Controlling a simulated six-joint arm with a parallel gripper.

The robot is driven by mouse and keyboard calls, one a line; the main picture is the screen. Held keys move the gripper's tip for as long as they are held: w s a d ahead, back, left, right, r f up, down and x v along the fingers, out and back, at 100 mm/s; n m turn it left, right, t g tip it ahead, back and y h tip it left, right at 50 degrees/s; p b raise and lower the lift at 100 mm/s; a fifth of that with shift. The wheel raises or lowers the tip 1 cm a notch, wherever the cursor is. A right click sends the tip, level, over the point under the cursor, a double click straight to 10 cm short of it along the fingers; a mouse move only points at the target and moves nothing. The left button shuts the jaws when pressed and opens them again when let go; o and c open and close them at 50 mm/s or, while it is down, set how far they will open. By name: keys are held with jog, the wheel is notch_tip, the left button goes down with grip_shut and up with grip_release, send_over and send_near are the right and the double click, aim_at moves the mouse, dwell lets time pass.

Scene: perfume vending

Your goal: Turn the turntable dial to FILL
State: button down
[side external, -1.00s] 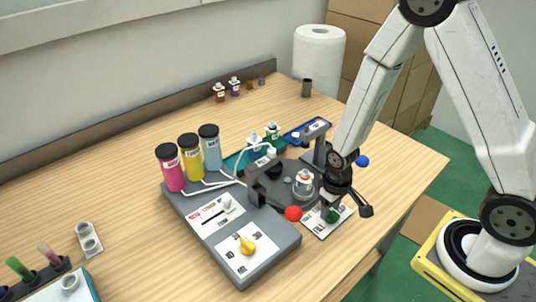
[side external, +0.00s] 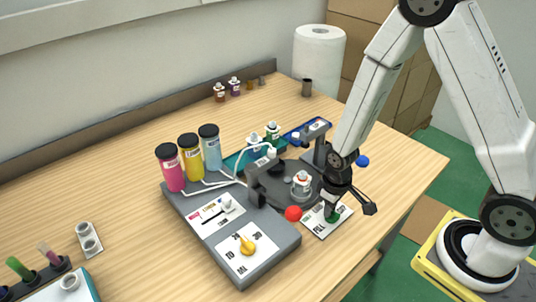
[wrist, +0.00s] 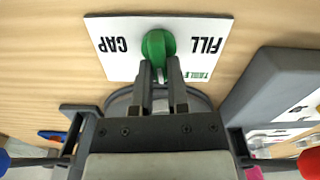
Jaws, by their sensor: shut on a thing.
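The green turntable dial (wrist: 155,45) sits on a white plate (wrist: 112,62) marked TABLE, CAP and FILL. In the wrist view the plate is upside down, with CAP left of the dial and FILL right. My gripper (wrist: 161,82) is shut on the dial's near part, its fingers pointing between the two words. In the side view my gripper (side external: 333,208) comes down on the dial (side external: 332,217) from above and partly hides the plate (side external: 320,229). The dark round turntable (side external: 288,196) carries a clear bottle with a white and red top (side external: 301,180).
A red ball-shaped knob (side external: 293,213) is close left of the plate. The grey console (side external: 270,249) with a yellow dial (side external: 247,245) and coloured cylinders (side external: 191,156) stands further left.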

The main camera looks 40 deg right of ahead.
jog(key=n, duration=0.4)
jog(key=shift+a, duration=0.15)
jog(key=n, duration=0.4)
jog(key=shift+s+a+n, duration=0.15)
jog(key=shift+n, duration=0.15)
jog(key=n, duration=0.3)
jog(key=shift+s+n, duration=0.1)
jog(key=shift+n, duration=0.2)
jog(key=n, duration=0.4)
jog(key=shift+s, duration=0.15)
jog(key=c, duration=0.6)
grip_release()
jog(key=shift+r, duration=0.15)
